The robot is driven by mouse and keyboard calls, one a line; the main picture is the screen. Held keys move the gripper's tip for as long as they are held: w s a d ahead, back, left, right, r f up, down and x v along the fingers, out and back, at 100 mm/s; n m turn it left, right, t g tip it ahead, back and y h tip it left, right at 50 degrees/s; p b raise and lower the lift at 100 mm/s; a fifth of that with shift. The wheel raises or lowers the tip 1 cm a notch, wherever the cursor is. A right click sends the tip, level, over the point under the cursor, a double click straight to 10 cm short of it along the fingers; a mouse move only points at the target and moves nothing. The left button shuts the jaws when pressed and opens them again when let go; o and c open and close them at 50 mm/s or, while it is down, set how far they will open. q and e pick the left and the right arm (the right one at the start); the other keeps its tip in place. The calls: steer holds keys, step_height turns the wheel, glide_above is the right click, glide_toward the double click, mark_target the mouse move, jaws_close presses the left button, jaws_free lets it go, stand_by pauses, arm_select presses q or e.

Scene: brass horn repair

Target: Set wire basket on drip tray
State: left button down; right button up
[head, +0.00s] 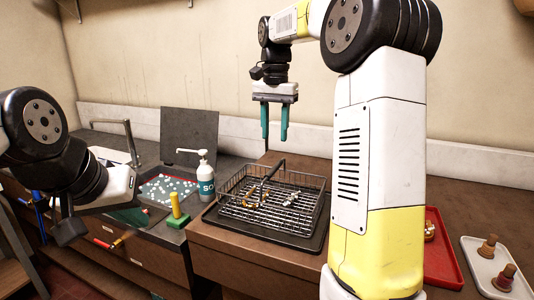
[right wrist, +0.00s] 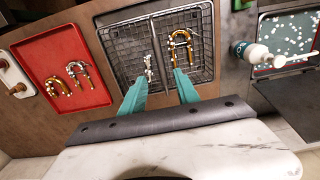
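The wire basket (head: 230,187), a dark rectangular mesh box with a bar handle across it, sits on the black drip tray (head: 262,238) on the brown counter. It looks level, within the tray's rim. A brass U-shaped tube (right wrist: 181,46) and a silver part (right wrist: 148,66) lie in the basket. My right gripper (head: 274,138) is open and empty, raised above and behind the basket, with teal fingers apart and pointing down. In the right wrist view the basket (right wrist: 112,45) is beyond the fingertips. My left gripper (head: 68,228) is at the left; its fingers cannot be made out.
A white soap bottle (head: 206,186) and a yellow-handled tool (head: 177,212) stand left of the basket. A red tray (head: 445,262) and white tray (head: 482,252) lie right. My right arm hides some counter.

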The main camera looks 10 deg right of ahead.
steer(key=s+a+f+n+t+y, duration=0.1)
steer(key=s+f+n+t, duration=0.2)
steer(key=s, duration=0.9)
steer(key=s+a+f+n+t+y, duration=0.1)
steer(key=s+f+n+t, duration=0.2)
steer(key=s, duration=0.9)
steer(key=shift+f+n, duration=0.3)
steer(key=shift+n, duration=0.3)
steer(key=shift+a, duration=0.1)
